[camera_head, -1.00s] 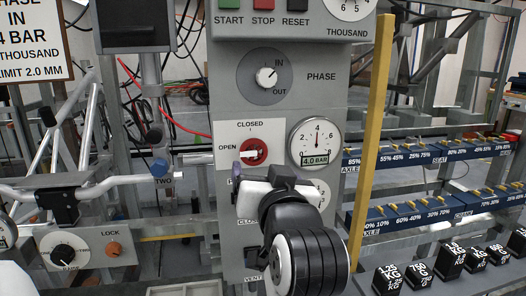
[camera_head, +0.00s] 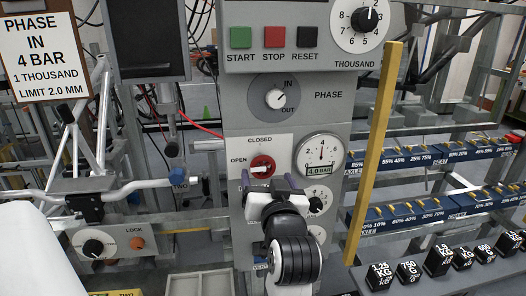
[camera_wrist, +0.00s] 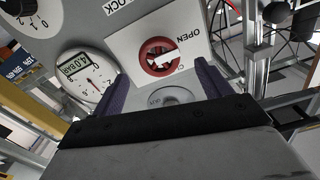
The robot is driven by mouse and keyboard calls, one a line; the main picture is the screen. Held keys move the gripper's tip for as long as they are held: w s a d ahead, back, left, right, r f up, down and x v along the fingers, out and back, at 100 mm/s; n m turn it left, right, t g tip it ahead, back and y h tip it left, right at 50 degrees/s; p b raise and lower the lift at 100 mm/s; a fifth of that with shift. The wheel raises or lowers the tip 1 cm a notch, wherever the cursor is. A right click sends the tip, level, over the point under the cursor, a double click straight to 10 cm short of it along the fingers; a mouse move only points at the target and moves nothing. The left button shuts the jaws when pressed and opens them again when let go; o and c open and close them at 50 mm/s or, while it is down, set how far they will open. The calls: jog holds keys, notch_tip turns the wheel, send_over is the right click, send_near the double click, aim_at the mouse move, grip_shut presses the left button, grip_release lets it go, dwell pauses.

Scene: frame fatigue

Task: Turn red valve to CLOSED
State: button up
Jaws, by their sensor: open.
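The red valve (camera_head: 262,165) is a round red knob with a white lever on a white plate in the middle of the grey panel. Its lever points left toward the word OPEN; CLOSED is printed above. My gripper (camera_head: 267,183) is open and empty just below the valve, partly covering the panel under it. I see no contact between fingers and lever.
A pressure gauge (camera_head: 320,153) reading 4.0 BAR is right of the valve. A yellow upright bar (camera_head: 373,150) stands further right. The PHASE knob (camera_head: 277,98) is above. Black weights (camera_head: 437,262) stand at lower right.

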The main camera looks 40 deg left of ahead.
aim_at(264, 168)
jog(key=shift+w+a+r+p, duration=0.2)
jog(key=shift+a+r+p, duration=0.1)
jog(key=shift+p, duration=0.2)
jog(key=x, duration=0.2)
jog(key=b+x, duration=0.1)
jog(key=x, duration=0.1)
jog(key=shift+f, duration=0.35)
jog(key=shift+x, duration=0.8)
jog(key=c, duration=1)
